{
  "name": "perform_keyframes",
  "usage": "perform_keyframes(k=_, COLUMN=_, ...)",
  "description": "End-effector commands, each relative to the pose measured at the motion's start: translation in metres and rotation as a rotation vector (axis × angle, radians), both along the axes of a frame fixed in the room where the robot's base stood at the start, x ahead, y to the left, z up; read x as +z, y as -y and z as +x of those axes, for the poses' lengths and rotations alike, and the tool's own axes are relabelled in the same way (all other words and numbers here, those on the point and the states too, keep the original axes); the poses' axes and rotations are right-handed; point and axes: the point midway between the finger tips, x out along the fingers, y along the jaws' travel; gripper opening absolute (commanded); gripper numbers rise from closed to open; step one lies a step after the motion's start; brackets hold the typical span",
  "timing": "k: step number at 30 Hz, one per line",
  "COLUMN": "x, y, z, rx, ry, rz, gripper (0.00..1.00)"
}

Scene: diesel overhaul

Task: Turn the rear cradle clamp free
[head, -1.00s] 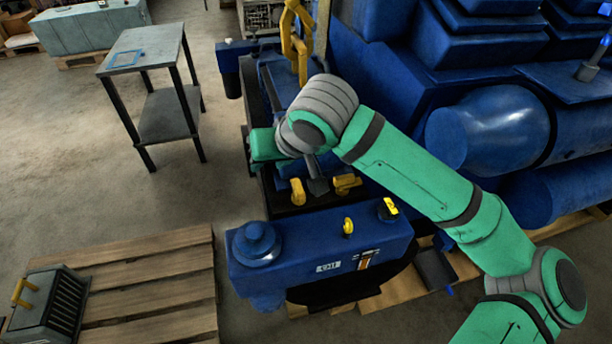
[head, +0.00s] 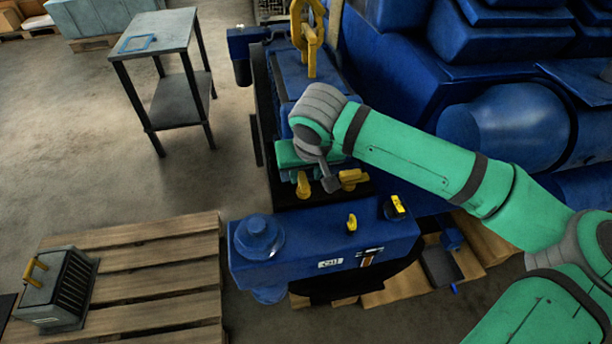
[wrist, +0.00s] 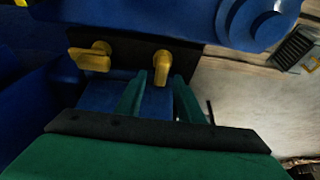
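Two yellow clamp handles sit on a dark plate between the blue engine part and the blue tank-like unit. In the head view the left clamp (head: 303,185) stands upright and the right clamp (head: 350,178) lies more sideways. Nothing marks which is the rear one. In the wrist view the same left clamp (wrist: 162,70) shows between my green fingertips, and the other clamp (wrist: 92,58) is to their left, outside them. My gripper (wrist: 160,82) is open, its fingers apart on either side of that clamp; contact cannot be told. The head view mostly hides the fingers behind my wrist.
The blue unit (head: 320,240) with a round cap stands just in front of the clamps. A yellow lifting hook (head: 308,40) hangs behind. A wooden pallet (head: 150,262) with a grey finned box (head: 58,285) is at left. A small table (head: 150,40) stands back left.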

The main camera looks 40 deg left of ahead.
Motion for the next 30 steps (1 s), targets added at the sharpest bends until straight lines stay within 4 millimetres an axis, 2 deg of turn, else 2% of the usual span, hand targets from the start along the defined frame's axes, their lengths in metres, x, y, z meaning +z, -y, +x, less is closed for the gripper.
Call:
perform_keyframes(k=6, x=-0.019, y=-0.004, z=0.006, rx=-0.004, ry=0.000, rz=0.001, gripper=0.34)
perform_keyframes(k=17, x=-0.023, y=-0.004, z=0.008, rx=-0.007, ry=0.000, rz=0.001, gripper=0.34)
perform_keyframes(k=21, x=-0.023, y=-0.004, z=0.008, rx=-0.006, ry=0.000, rz=0.000, gripper=0.01)
perform_keyframes(k=30, x=-0.023, y=-0.004, z=0.008, rx=0.007, ry=0.000, rz=0.000, gripper=0.00)
